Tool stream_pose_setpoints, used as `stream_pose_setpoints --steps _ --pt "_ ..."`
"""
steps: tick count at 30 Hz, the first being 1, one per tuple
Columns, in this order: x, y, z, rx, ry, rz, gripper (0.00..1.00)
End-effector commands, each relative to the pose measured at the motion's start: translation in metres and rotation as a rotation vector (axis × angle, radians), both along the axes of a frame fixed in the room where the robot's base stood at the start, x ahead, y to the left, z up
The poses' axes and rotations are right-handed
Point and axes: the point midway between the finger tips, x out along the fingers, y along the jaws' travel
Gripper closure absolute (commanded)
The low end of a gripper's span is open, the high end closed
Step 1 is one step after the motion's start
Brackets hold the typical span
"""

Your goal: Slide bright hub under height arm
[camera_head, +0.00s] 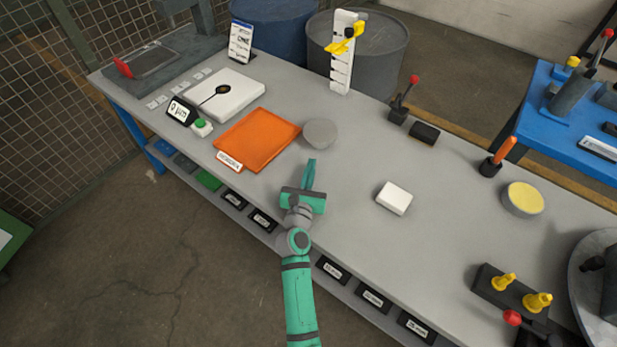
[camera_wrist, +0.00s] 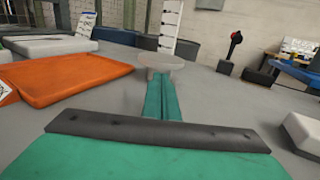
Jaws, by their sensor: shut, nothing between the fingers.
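A pale grey round hub (camera_head: 320,133) lies flat on the bench, right of the orange mat; it also shows in the wrist view (camera_wrist: 160,61). I take it for the bright hub. The height arm (camera_head: 347,39) is a yellow pointer on an upright white scale (camera_head: 341,72) at the bench's back edge. The scale's lower part shows behind the hub in the wrist view (camera_wrist: 171,20). My green gripper (camera_head: 311,164) is shut and empty, its fingertips just short of the hub on its near side. I cannot tell whether they touch it.
The orange mat (camera_head: 257,140) lies left of the hub. A white scale plate (camera_head: 226,95) lies further left. A red-knobbed lever (camera_head: 402,101) and black block (camera_head: 424,133) stand right of the height scale. A white block (camera_head: 394,198) and yellow-topped cylinder (camera_head: 523,199) lie right.

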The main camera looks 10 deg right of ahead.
Motion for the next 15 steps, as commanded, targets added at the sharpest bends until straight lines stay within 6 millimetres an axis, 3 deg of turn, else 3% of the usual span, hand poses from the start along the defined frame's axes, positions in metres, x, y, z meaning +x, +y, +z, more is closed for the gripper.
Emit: stream_pose_setpoints --steps 6,15 --pt "0.034 -0.010 0.000 0.002 -0.001 -0.001 1.00" --pt "0.060 -0.019 0.000 -0.001 0.000 -0.001 1.00"
